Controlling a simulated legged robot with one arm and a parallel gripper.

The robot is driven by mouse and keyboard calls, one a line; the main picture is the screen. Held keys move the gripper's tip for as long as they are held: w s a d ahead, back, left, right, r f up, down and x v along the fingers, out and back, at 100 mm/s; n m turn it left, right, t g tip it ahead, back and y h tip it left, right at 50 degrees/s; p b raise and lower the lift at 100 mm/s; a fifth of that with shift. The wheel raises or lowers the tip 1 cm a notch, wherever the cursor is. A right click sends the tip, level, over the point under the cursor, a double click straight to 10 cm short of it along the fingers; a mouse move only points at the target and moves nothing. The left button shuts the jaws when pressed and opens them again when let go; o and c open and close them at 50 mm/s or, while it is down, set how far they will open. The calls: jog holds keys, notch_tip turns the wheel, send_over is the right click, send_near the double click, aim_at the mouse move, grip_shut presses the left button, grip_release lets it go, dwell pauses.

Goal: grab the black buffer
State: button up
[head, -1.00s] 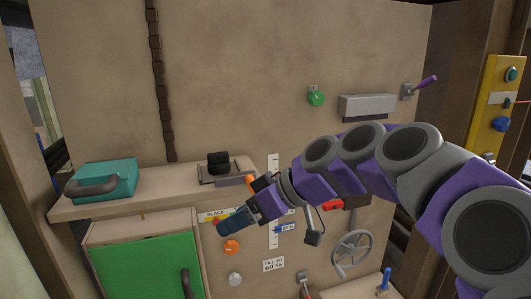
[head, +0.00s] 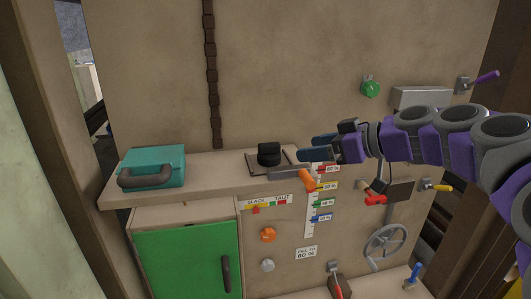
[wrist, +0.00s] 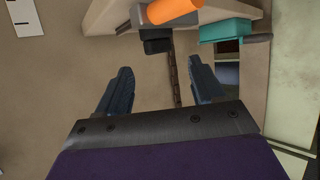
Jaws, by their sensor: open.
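The black buffer (head: 268,154) is a short dark cylinder standing on a dark square plate on the shelf (head: 225,165). It also shows as a dark block (wrist: 156,44) at the top of the wrist view, beyond the gap between my fingers. My gripper (head: 306,147) is open and empty, with its fingers pointing left toward the buffer. It is to the right of the buffer and apart from it. The fingers also show spread in the wrist view (wrist: 160,68).
A grey lever with an orange grip (head: 306,179) lies right beside the buffer, below my gripper. A teal case (head: 155,166) sits on the shelf's left end. A green door (head: 188,259) is below. A chain (head: 211,75) hangs down the wall behind.

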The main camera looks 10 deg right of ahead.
aim_at(275, 153)
jog(key=w+a+f, duration=0.1)
jog(key=w+f, duration=0.1)
jog(key=w, duration=0.1)
jog(key=w+a, duration=0.1)
jog(key=w, duration=0.1)
jog(key=shift+a+f+p, duration=0.3)
jog(key=shift+f+p, duration=0.1)
jog(key=shift+w+a+f, duration=0.15)
jog(key=shift+w+a, duration=0.05)
jog(key=shift+a, duration=0.35)
jog(key=p+x, duration=0.1)
jog(key=x, duration=0.4)
jog(key=shift+a, duration=0.4)
jog(key=shift+s+d, duration=0.1)
jog(key=shift+d, duration=0.4)
jog(key=shift+c, duration=0.9)
jog(key=shift+a, duration=0.2)
jog(key=c, duration=0.5)
jog(key=shift+c, duration=0.2)
